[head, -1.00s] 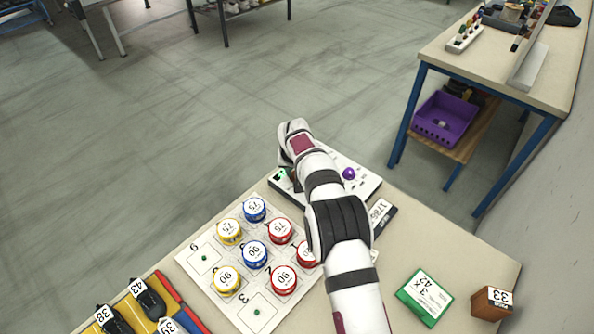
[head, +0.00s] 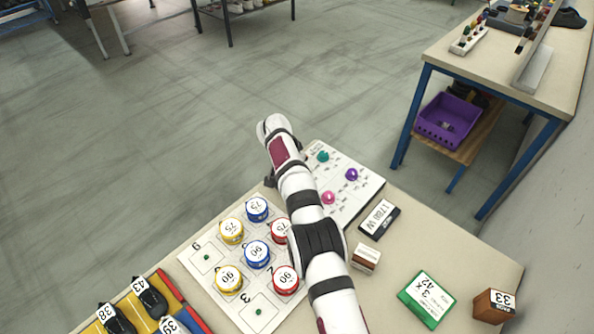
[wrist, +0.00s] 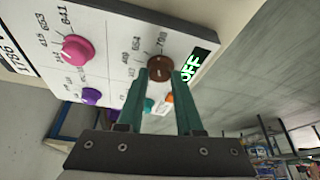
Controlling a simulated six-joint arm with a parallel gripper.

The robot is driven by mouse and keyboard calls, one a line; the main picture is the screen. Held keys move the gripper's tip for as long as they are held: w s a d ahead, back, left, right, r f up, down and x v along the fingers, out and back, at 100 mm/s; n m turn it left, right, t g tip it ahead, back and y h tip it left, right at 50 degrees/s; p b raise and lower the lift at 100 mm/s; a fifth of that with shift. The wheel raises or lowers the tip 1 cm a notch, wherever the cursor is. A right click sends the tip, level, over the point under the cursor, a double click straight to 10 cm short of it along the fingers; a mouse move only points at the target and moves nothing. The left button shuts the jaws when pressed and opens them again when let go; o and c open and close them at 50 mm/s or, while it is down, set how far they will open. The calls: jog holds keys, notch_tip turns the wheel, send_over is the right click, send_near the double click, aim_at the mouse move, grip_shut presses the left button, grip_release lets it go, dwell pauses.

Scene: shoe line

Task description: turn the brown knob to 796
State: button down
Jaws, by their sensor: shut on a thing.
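The brown knob (wrist: 160,68) is on the white panel (wrist: 108,45) in the wrist view, close to the lit OFF display (wrist: 192,66). My gripper (wrist: 157,84) has its two green fingers on either side of the knob, shut on it. Printed numbers stand around the knob; one looks like 796, but it is small and slanted. The knob's pointer direction cannot be told. In the head view the panel (head: 352,200) shows beside my arm, which hides the brown knob and the fingertips.
A pink knob (wrist: 77,49), a purple knob (wrist: 91,96), a teal knob (head: 322,156) and an orange knob (wrist: 169,98) share the panel. A board (head: 201,254) with several coloured tins lies left. A 1786 label block (head: 380,218) and small boxes lie right.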

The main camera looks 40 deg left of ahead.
dwell(0.3)
jog(key=c, duration=0.6)
grip_release()
jog(key=shift+o, duration=0.2)
jog(key=shift+r, duration=0.1)
jog(key=v, duration=1.5)
jog(key=shift+r, duration=0.3)
jog(key=shift+d, duration=0.1)
